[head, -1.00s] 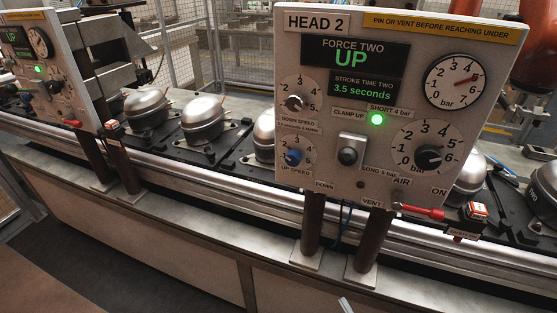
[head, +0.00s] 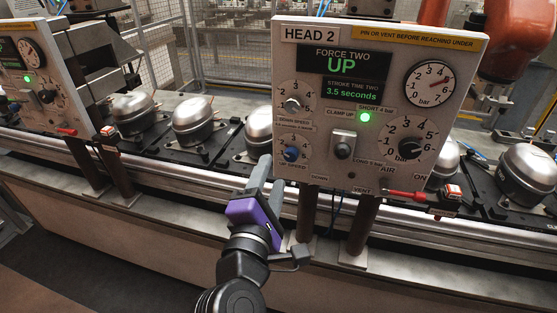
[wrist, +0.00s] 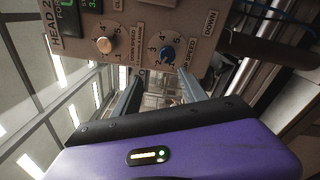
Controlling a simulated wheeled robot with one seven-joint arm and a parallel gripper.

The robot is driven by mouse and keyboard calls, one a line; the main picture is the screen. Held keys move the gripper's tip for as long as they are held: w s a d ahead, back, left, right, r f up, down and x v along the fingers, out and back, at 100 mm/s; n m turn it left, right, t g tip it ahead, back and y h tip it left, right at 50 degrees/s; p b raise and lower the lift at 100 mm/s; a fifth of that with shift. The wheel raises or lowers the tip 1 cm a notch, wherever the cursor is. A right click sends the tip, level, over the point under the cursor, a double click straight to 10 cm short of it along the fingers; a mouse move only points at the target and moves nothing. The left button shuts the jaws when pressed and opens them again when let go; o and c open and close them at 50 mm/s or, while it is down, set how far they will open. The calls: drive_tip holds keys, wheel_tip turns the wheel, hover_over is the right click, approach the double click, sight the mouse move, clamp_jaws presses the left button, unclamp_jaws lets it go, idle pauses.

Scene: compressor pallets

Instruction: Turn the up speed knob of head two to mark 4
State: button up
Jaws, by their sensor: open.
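The head two panel (head: 455,75) reads "HEAD 2", with "UP" and "3.5 seconds" on its displays. The exact mark the blue knob points to is too small to tell. My gripper (head: 274,164), purple-bodied, is open and empty, just below and left of the blue knob in the head view. In the wrist view the blue knob (wrist: 167,54) shows just beyond the two fingertips (wrist: 160,74), apart from them.
A clamp switch (head: 343,145) and a pressure knob (head: 410,148) are to the right on the panel. A red air lever (head: 405,195) sticks out below. Two posts (head: 361,230) carry the panel. Compressors (head: 193,121) stand on the conveyor behind; another panel (head: 70,60) is at left.

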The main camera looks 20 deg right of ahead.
sight(291, 158)
drive_tip(key=shift+n+g+h, duration=0.3)
drive_tip(key=shift+g+h, duration=0.1)
drive_tip(key=shift+g, duration=0.1)
drive_tip(key=shift+w+d+f+p, duration=0.2)
drive_tip(key=shift+w+d+p, duration=0.2)
drive_tip(key=shift+w+d, duration=1.05)
drive_tip(key=shift+w+d+f+p, duration=0.2)
drive_tip(key=shift+w+d+p, duration=0.15)
drive_tip(key=shift+w+d, duration=1.05)
drive_tip(key=shift+s+d, duration=0.2)
clamp_jaws()
